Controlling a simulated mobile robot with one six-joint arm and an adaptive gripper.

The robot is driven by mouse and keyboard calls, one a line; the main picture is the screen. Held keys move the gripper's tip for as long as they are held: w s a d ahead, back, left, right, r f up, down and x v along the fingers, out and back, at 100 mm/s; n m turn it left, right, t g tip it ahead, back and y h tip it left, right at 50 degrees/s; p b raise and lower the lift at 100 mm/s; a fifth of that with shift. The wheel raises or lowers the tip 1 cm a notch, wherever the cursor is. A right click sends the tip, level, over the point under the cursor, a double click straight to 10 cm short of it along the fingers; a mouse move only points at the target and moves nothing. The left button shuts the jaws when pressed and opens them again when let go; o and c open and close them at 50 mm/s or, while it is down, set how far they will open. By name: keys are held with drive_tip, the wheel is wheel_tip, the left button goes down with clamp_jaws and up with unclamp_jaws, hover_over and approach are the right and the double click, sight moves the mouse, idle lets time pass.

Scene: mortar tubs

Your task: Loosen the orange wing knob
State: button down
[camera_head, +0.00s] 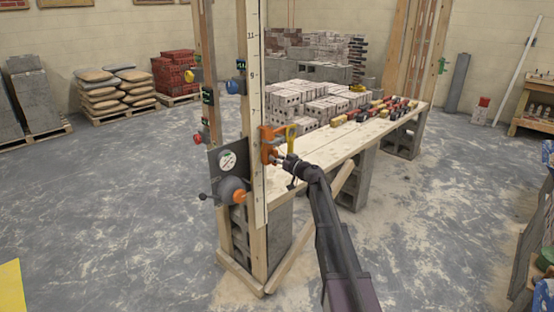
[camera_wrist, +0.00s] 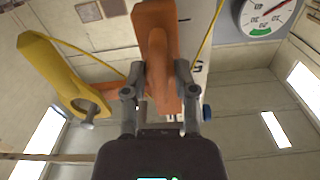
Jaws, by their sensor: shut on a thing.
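The orange wing knob (camera_wrist: 158,45) is between my gripper's fingers (camera_wrist: 159,82) in the wrist view. The two grey fingers stand on either side of its orange body and are shut on it. In the head view my gripper (camera_head: 279,158) reaches the orange fitting (camera_head: 267,143) on the post from the right. The fingertips are small there, and the knob is partly hidden by the gripper. A yellow piece with a round hole (camera_wrist: 55,72) is left of the knob in the wrist view; a yellow piece (camera_head: 291,136) also shows in the head view.
A white gauge (camera_head: 227,160) on a grey plate and a grey ball with an orange tip (camera_head: 232,190) are on the post, left of my gripper.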

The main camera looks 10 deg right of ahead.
drive_tip(key=shift+w+n, duration=0.1)
drive_tip(key=shift+n, duration=0.4)
drive_tip(key=shift+c, duration=2)
unclamp_jaws()
drive_tip(key=shift+f, duration=0.1)
drive_tip(key=v, duration=1.2)
drive_tip(key=shift+a, duration=0.1)
